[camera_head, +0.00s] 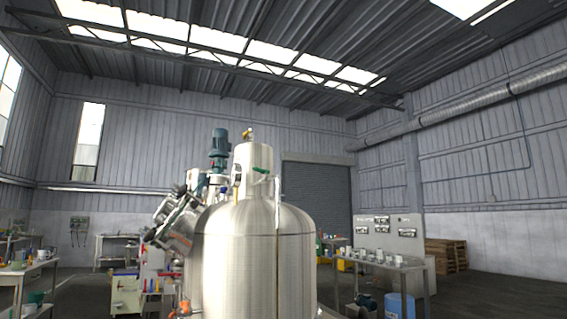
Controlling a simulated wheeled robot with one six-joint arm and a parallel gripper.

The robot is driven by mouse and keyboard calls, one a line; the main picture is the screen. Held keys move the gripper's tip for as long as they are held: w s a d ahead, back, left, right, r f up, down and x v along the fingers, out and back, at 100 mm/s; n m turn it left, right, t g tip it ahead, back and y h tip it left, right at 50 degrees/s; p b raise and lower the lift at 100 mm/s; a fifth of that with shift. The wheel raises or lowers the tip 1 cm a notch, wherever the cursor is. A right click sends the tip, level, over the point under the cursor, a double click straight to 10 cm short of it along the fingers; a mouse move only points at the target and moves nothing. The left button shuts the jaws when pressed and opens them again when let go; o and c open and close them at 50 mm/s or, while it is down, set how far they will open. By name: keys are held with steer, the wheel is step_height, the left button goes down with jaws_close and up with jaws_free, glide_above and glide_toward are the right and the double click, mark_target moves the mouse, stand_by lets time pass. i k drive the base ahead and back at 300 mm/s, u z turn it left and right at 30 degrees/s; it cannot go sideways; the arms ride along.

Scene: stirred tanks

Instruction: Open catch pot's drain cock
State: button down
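A large brushed-steel domed vessel (255,262) fills the lower middle of the view. I cannot tell whether it is the catch pot. No drain cock can be made out for certain, and the vessel's underside is out of frame. My gripper is not in view.
A blue-green motor (219,150) and tilted grey metalwork (176,222) stand behind and left of the vessel. A bench with several pale vessels (380,258), a blue drum (398,305) and wooden pallets (446,255) are at right. Open floor (490,292) shows at far right.

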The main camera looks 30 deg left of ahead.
mark_target(263, 171)
steer(key=u, duration=0.6)
steer(key=i, duration=0.5)
steer(key=u, duration=1.05)
steer(key=i, duration=1.3)
steer(key=z, duration=0.25)
